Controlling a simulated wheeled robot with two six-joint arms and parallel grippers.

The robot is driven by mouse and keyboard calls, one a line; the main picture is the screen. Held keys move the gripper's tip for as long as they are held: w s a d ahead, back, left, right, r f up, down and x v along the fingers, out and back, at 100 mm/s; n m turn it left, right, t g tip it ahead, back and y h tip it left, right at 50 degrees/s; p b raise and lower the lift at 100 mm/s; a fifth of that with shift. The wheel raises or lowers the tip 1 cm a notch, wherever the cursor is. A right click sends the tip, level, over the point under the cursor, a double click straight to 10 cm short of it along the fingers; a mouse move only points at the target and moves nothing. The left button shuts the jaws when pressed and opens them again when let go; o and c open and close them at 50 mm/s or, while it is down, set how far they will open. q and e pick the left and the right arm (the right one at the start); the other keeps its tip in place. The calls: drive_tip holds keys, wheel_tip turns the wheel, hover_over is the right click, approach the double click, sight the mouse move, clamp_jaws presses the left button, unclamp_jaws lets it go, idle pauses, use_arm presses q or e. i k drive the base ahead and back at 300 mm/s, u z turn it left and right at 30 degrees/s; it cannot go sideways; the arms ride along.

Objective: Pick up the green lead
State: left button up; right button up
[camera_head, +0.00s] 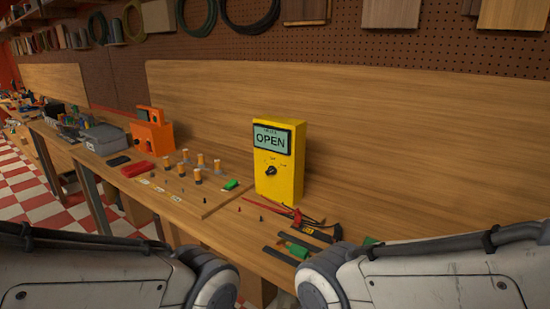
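A small green piece (297,249) lies among dark strips on the near part of the bench, just beyond my arms. Another green bit (370,241) shows at the top edge of my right arm, mostly hidden. A green block (231,184) lies farther back, left of the yellow meter (280,160). I cannot tell which of these is the green lead. The meter stands upright and its display reads "OPEN". Red and black leads (290,212) lie at its foot. Large white links of both my arms fill the bottom corners; I make out neither gripper.
Flat black strips (280,256) lie on the near bench (218,228). Several small orange-and-white cylinders (197,176), a red block (138,169), an orange box (152,132) and a grey case (104,139) stand to the left. A wooden backboard (400,140) rises behind.

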sight(297, 250)
drive_tip(key=k, duration=0.55)
drive_tip(key=z, duration=0.6)
drive_tip(key=i, duration=1)
drive_tip(key=u, duration=0.6)
